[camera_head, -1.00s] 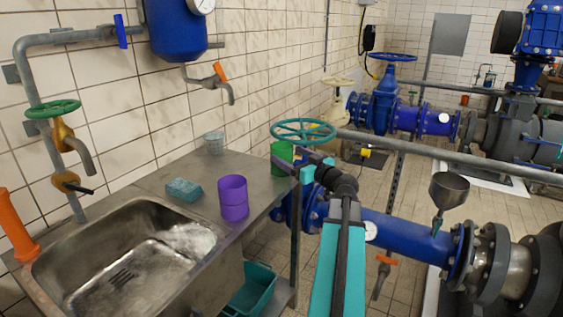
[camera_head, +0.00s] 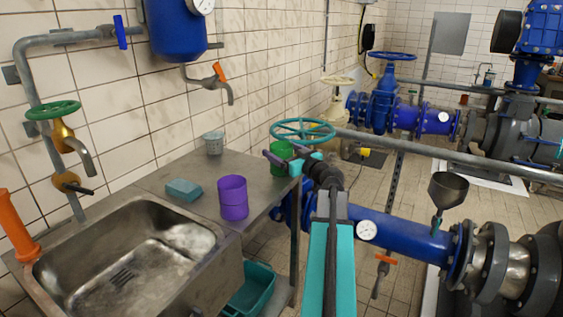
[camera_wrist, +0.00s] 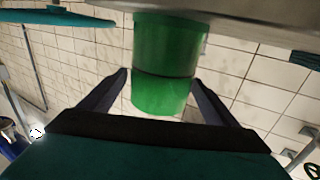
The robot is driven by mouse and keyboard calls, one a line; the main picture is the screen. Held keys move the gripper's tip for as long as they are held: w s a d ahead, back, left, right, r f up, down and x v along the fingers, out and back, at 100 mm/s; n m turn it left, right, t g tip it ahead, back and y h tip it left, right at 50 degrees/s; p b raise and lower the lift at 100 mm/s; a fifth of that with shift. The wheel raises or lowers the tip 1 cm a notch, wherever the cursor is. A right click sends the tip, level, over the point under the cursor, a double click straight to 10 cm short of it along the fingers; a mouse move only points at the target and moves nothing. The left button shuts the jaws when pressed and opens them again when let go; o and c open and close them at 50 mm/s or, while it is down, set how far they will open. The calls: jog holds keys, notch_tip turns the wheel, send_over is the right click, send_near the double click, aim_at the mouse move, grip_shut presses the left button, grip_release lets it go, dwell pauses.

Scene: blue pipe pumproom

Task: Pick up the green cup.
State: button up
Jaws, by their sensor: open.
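The green cup (camera_head: 281,150) stands at the far right corner of the steel sink counter, partly hidden behind my gripper (camera_head: 283,158) in the head view. In the wrist view the green cup (camera_wrist: 165,65) appears upside down because the picture is inverted. My gripper (camera_wrist: 160,95) is open, with one dark finger on each side of the cup. The cup lies between or just beyond the fingertips. I see gaps on both sides and cannot tell any contact.
A purple cup (camera_head: 233,197), a blue-green sponge (camera_head: 183,190) and a clear glass (camera_head: 213,143) stand on the counter (camera_head: 165,170). A teal handwheel (camera_head: 303,130) is close behind my gripper. A blue pipe (camera_head: 405,237) runs to the right. The sink (camera_head: 75,235) is at left.

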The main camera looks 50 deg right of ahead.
aim_at(275, 146)
jog(key=shift+w+d, duration=0.15)
jog(key=shift+w, duration=0.8)
jog(key=shift+w+d, duration=0.15)
jog(key=shift+w, duration=0.8)
jog(key=c, duration=1.5)
jog(key=shift+r, duration=0.1)
jog(key=shift+r, duration=1.45)
jog(key=s+a, duration=0.1)
jog(key=s, duration=0.4)
jog(key=s+a+r, duration=0.1)
jog(key=s+a, duration=0.1)
jog(key=s, duration=0.3)
jog(key=s+a+r, duration=0.1)
jog(key=s+a, duration=0.1)
jog(key=s, duration=0.3)
jog(key=shift+s+b, duration=0.15)
jog(key=shift+b, duration=0.25)
